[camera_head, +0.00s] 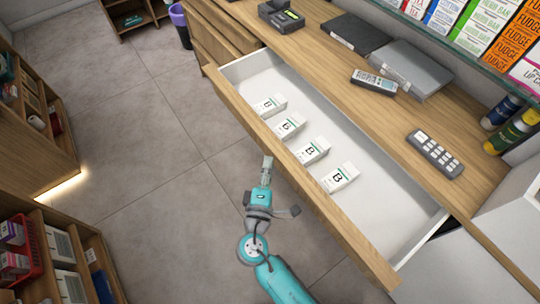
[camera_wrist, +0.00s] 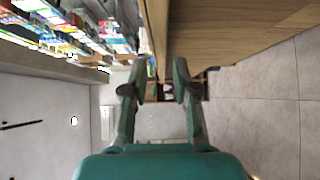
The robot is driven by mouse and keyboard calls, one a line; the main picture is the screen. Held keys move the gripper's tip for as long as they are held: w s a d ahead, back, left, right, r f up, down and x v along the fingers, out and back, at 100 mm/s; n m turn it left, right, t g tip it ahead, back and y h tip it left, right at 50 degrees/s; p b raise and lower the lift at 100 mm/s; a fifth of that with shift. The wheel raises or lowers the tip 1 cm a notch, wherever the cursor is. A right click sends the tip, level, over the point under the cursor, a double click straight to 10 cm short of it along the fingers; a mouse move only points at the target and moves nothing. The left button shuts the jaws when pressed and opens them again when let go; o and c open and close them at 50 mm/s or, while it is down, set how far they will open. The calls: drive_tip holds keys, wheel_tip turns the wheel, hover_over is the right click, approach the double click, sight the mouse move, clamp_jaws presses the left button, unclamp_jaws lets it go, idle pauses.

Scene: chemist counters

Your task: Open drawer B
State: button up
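Drawer B (camera_head: 375,190) stands pulled well out of the counter in the head view. Its wooden front (camera_head: 300,172) is apart from the counter, and its white inside shows. Several white boxes marked B (camera_head: 312,150) stand in a row inside it, near the front. My gripper (camera_head: 267,163) is on the aisle side of the drawer front, close to it. In the wrist view its two fingers (camera_wrist: 159,65) are spread apart with nothing seen held between them. A wooden panel (camera_wrist: 235,35) lies beyond the right finger. No handle shows, and contact with the drawer front cannot be told.
The countertop (camera_head: 320,60) bears a card terminal (camera_head: 374,81), a grey keypad device (camera_head: 434,152) and a closed grey case (camera_head: 411,68). Shelves (camera_head: 35,130) stand at the left. The floor (camera_head: 150,170) between is clear. A purple-lined bin (camera_head: 180,25) stands at the back.

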drive_tip(key=s+a, duration=0.1)
drive_tip(key=s, duration=0.6)
drive_tip(key=shift+s, duration=0.1)
idle(0.4)
drive_tip(key=s+d+f+m+g+y, duration=0.45)
drive_tip(key=s+d+f, duration=0.55)
drive_tip(key=s+d, duration=0.4)
drive_tip(key=s+d+r+m+h, duration=0.1)
drive_tip(key=s+d+r+m, duration=0.2)
drive_tip(key=s+r+m, duration=0.3)
drive_tip(key=s+d+r+m+t, duration=0.1)
drive_tip(key=s+d+r+m, duration=0.2)
drive_tip(key=s+r+m, duration=0.2)
drive_tip(key=s+r, duration=0.3)
drive_tip(key=r, duration=0.2)
drive_tip(key=shift+d+m+h, duration=0.25)
drive_tip(key=shift+m+h, duration=0.1)
drive_tip(key=shift+s+t, duration=0.1)
drive_tip(key=shift+t, duration=0.15)
